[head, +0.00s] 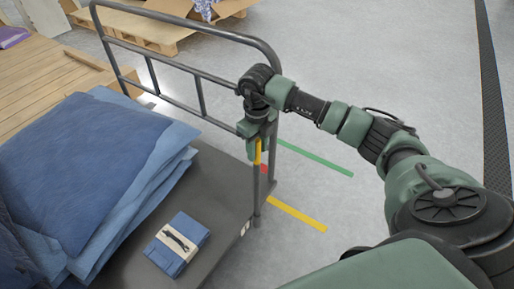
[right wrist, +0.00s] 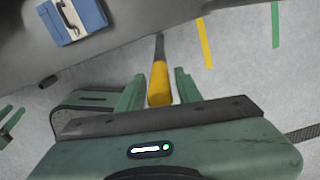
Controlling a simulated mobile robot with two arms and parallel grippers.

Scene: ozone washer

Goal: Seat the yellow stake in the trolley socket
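The yellow stake (head: 258,152) has a yellow upper part and a dark grey lower shaft. It stands about upright at the right edge of the grey trolley (head: 215,180), near its handle frame. Its lower end meets the deck edge; I cannot make out the socket or how deep the stake sits. My right gripper (head: 257,138) is at the stake's yellow top. In the right wrist view, the yellow stake (right wrist: 160,82) lies between the fingers of my right gripper (right wrist: 160,88), with a narrow gap on each side, so it looks open around the stake.
Folded blue sheets (head: 90,160) and a blue packet with a pale band (head: 178,243) lie on the trolley. The grey handle frame (head: 190,70) rises close beside my right gripper. Green (head: 315,157) and yellow (head: 297,214) strips mark clear floor at right.

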